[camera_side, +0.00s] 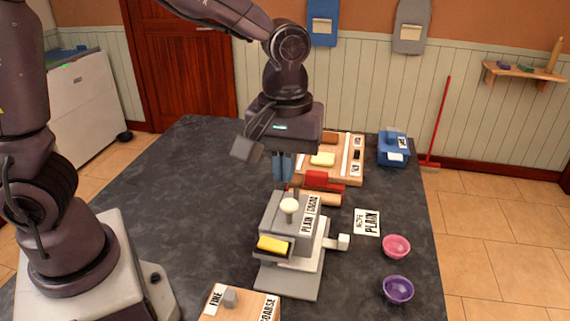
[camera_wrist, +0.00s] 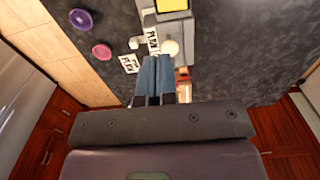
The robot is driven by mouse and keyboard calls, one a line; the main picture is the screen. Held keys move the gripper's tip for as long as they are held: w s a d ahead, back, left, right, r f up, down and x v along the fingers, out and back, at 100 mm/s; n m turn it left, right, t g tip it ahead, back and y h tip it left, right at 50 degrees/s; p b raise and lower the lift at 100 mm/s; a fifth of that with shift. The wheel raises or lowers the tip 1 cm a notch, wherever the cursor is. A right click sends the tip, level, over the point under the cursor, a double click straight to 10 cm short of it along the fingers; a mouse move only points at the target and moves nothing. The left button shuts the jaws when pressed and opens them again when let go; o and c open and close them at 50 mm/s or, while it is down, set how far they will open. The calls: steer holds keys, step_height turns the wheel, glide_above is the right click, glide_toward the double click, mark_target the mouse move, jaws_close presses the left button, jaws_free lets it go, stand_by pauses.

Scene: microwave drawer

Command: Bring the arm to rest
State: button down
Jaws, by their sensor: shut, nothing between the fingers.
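My gripper (camera_side: 284,177) points down above the table, behind the grey box-like device (camera_side: 270,214) in the side view. Its blue fingers are shut and empty, and in the wrist view the fingers (camera_wrist: 153,75) lie side by side. The grey device carries a pale round knob (camera_side: 289,205), a yellow block (camera_side: 273,244) at its front and a "PLAIN" label. I cannot tell the exact gap between the fingertips and the red block (camera_side: 322,181) behind them.
A wooden board (camera_side: 343,150) with labels and a blue box (camera_side: 392,148) stand at the back. A pink bowl (camera_side: 396,246) and purple bowl (camera_side: 397,289) stand at the right. A labelled wooden block (camera_side: 238,305) is at the front. The dark table's left part (camera_side: 180,190) is clear.

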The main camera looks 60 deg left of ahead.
steer(key=s+a+r+m+t, duration=0.5)
steer(key=s+a+r+m, duration=0.3)
steer(key=s, duration=0.3)
steer(key=shift+s+a+r+m+t, duration=0.2)
steer(key=shift+s+a+m+t, duration=0.1)
steer(key=shift+a+m, duration=0.2)
